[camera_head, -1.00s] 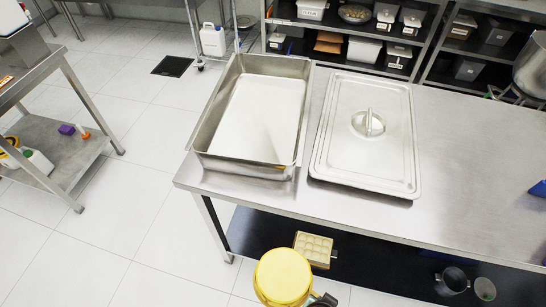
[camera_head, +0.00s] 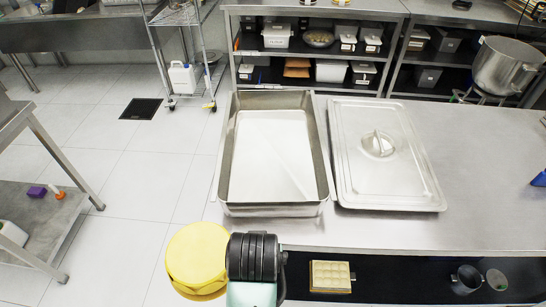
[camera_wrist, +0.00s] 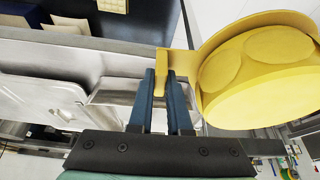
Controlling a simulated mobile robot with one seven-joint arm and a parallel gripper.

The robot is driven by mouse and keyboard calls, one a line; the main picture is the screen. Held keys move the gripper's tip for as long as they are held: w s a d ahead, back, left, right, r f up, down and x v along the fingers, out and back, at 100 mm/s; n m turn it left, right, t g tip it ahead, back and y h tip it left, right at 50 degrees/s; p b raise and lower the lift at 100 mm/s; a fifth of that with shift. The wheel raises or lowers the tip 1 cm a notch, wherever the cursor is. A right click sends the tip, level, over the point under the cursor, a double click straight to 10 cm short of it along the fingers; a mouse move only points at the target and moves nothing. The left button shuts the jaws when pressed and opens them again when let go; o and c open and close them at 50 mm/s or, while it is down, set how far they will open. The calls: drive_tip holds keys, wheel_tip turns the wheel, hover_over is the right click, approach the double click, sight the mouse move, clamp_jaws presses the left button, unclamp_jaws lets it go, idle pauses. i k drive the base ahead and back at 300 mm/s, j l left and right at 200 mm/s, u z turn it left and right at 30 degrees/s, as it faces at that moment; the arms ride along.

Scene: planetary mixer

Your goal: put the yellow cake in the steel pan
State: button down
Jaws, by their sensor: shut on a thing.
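The yellow cake (camera_head: 197,258), a round thing, is in the air in the head view, in front and to the left of the pan's near left corner. It also shows large in the wrist view (camera_wrist: 262,75), with round patches on one face and a tab at its side. My gripper (camera_wrist: 165,85) is shut on that tab, one blue finger on each side. In the head view my wrist hides the fingers. The steel pan (camera_head: 272,160) is deep, rectangular and empty, at the left end of the steel table. The cake is outside it.
A flat steel lid with a handle (camera_head: 383,150) lies right beside the pan. A tan moulded block (camera_head: 330,276) and small metal cups sit on the dark shelf below. Open floor (camera_head: 150,190) lies to the left.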

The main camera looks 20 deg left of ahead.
sight(267, 187)
drive_tip(key=i, duration=1)
